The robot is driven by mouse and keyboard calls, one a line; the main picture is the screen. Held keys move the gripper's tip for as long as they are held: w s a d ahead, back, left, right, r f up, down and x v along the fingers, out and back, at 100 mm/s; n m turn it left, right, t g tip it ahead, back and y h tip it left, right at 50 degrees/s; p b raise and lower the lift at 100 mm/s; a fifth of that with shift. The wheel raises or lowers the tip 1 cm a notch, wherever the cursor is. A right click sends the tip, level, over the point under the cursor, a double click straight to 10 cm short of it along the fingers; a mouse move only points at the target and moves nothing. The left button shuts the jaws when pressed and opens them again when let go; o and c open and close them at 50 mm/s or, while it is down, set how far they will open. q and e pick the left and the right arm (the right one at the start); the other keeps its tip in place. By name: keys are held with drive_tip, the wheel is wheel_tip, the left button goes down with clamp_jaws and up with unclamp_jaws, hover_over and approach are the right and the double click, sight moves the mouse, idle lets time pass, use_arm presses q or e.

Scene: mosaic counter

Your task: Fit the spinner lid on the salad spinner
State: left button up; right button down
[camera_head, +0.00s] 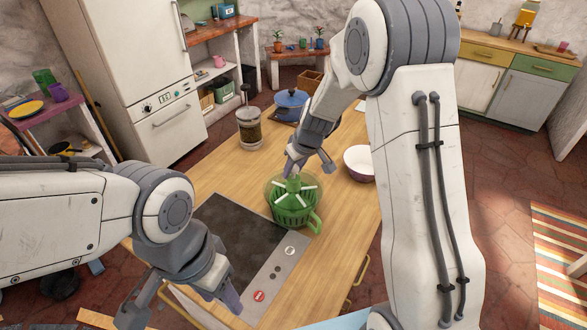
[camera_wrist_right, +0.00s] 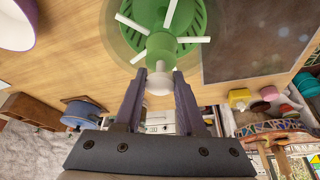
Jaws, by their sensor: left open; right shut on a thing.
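The green salad spinner (camera_head: 290,213), with a slotted basket and a side handle, stands on the wooden counter beside the dark cooktop. The translucent green spinner lid (camera_head: 282,184) with white spokes is over its top. I cannot tell whether the lid is fully seated or slightly above the rim. My right gripper (camera_head: 306,166) is above the spinner, shut on the lid's knob. In the right wrist view the pale knob (camera_wrist_right: 159,83) sits between the fingertips (camera_wrist_right: 158,76), with the lid (camera_wrist_right: 152,46) behind it. My left gripper (camera_head: 182,305) is open and empty at the lower left, near the cooktop's front edge.
A white bowl (camera_head: 359,163) stands right of the spinner. The cooktop (camera_head: 240,245) lies left of the spinner. Bare wood (camera_head: 340,235) lies to the spinner's right.

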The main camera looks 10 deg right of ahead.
drive_tip(key=shift+f+b, duration=0.35)
drive_tip(key=shift+c, duration=2.1)
unclamp_jaws()
drive_tip(key=b+v, duration=0.2)
drive_tip(key=v, duration=0.8)
drive_tip(key=shift+r, duration=0.25)
drive_tip(key=shift+s, duration=0.1)
